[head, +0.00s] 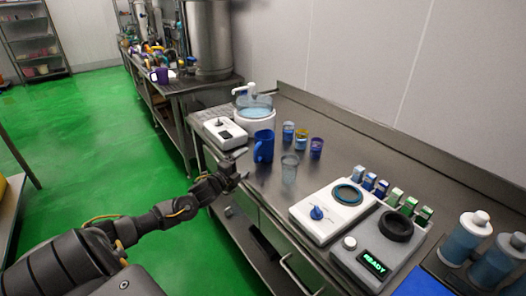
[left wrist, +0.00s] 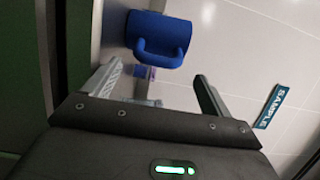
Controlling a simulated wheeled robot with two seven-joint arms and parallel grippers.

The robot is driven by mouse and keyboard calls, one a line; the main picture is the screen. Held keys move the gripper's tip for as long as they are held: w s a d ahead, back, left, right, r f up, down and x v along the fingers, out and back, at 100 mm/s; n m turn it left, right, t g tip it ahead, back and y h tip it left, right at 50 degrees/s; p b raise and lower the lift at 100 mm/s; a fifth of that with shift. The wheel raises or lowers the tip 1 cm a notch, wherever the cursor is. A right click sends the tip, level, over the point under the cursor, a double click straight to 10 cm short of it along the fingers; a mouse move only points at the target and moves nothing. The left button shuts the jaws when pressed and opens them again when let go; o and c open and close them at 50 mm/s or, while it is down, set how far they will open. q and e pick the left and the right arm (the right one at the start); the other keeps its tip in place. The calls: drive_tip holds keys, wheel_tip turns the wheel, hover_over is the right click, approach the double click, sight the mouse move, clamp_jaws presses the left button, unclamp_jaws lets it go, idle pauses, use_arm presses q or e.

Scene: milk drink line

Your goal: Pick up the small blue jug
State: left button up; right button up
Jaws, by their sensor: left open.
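The small blue jug (head: 264,147) stands on the steel counter in the head view, its handle on the left side. It also shows in the left wrist view (left wrist: 160,34), beyond the fingers near the top, with its handle toward the gripper. My left gripper (head: 238,167) is just left of the jug and lower in the head view, at the counter's front edge. In the left wrist view its two fingers (left wrist: 158,88) are apart, with nothing held between them. The jug is apart from the fingers. My right gripper is in neither view.
Several small cups (head: 301,138) stand right of the jug, and a clear cup (head: 289,168) is in front. A white scale (head: 225,133) and a round water vessel (head: 254,116) are behind. Machines with a dial (head: 333,211) and a display (head: 378,262) fill the right.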

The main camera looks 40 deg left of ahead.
sight(255, 154)
use_arm(q)
drive_tip(key=shift+w, duration=0.9)
drive_tip(key=shift+w+r, duration=0.1)
drive_tip(key=shift+w, duration=0.2)
drive_tip(key=w, duration=0.2)
drive_tip(key=w+p, duration=0.1)
drive_tip(key=w, duration=0.1)
drive_tip(key=shift+w+d+f, duration=0.1)
drive_tip(key=shift+w+f, duration=0.1)
drive_tip(key=shift+w, duration=0.1)
drive_tip(key=shift+c, duration=0.5)
drive_tip(key=c, duration=0.9)
drive_tip(key=shift+r, duration=0.2)
